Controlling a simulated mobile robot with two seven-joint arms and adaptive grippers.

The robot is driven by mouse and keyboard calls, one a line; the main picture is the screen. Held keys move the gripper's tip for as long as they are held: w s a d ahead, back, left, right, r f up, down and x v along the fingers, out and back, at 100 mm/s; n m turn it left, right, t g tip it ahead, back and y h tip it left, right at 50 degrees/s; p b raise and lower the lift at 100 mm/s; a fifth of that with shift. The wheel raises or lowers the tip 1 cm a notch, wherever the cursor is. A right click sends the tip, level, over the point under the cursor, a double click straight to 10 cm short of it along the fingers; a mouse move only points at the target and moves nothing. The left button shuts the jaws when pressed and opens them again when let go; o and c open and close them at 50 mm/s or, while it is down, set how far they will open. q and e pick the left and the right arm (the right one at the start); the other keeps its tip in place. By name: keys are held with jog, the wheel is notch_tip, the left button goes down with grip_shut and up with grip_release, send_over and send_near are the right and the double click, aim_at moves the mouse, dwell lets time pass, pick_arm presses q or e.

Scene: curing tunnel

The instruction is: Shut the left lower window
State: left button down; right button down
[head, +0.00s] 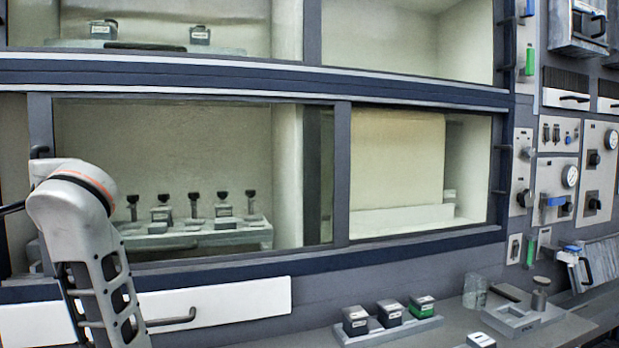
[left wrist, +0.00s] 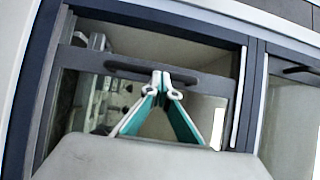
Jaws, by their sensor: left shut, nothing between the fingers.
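The left lower window (head: 42,125) is in the lower row in the head view. Its dark frame surrounds a wide view of the cream interior, with a darker upright strip at its right side. In the left wrist view a grey frame bar (left wrist: 205,84) with a long dark handle (left wrist: 120,68) crosses in front of the interior. My left gripper (left wrist: 161,78) is shut and empty, its tips over the handle in the picture; I cannot tell whether they touch it. In the head view my left arm covers the window's lower left part. My right gripper is not in view.
Behind the window stands a rack (head: 262,232) with several dark-topped items. A white drawer front (head: 240,300) is below. On the bench are a tray of small boxes (head: 420,328) and a grey block fixture (head: 520,318). Gauges and switches fill the right wall.

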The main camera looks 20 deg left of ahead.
pick_arm(q)
jog(key=s+a, duration=0.4)
jog(key=a, duration=0.2)
jog(key=shift+a, duration=0.2)
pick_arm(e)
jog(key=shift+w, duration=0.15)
pick_arm(q)
jog(key=shift+s, duration=0.1)
